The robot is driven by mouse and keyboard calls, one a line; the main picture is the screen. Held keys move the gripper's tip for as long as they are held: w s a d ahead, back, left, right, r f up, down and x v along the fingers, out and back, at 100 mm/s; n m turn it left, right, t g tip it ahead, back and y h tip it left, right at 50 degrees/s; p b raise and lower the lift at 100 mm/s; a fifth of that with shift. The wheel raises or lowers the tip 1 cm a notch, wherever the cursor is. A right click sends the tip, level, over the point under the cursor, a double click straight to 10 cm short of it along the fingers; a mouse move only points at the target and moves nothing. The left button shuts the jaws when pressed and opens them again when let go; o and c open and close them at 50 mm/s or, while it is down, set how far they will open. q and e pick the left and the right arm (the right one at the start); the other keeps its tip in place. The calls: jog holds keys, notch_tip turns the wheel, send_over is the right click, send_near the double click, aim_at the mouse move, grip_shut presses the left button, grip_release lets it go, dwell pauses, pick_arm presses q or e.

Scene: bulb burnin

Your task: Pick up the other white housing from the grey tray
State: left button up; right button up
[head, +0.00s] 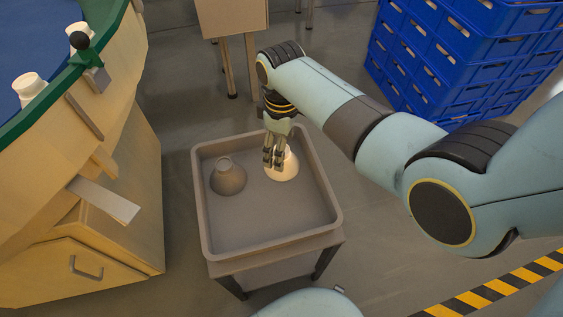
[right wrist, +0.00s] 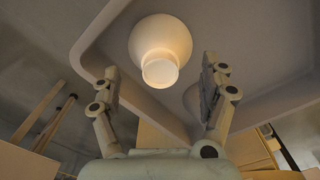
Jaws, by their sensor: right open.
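The grey tray (head: 205,230) stands on a low stand and holds two housings. The white housing (head: 287,172) sits upright to the right, brightly lit. The other housing (head: 227,178) sits to the left and looks grey in shade. My right gripper (head: 274,158) points down over the white housing and hides part of it. In the right wrist view, the open fingers (right wrist: 160,75) are on either side of the white housing's narrow neck (right wrist: 160,68), with no visible contact. The other housing (right wrist: 192,98) is partly behind the right-hand finger. My left gripper is not in view.
The curved table with a green rim (head: 60,85) is at left, with a white housing (head: 28,86) and another white piece (head: 78,30) on it. Blue crates (head: 440,60) are stacked at back right. The tray's front part is bare.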

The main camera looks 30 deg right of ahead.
jog(key=shift+f, duration=0.85)
jog(key=c, duration=1.3)
jog(key=shift+r, duration=0.1)
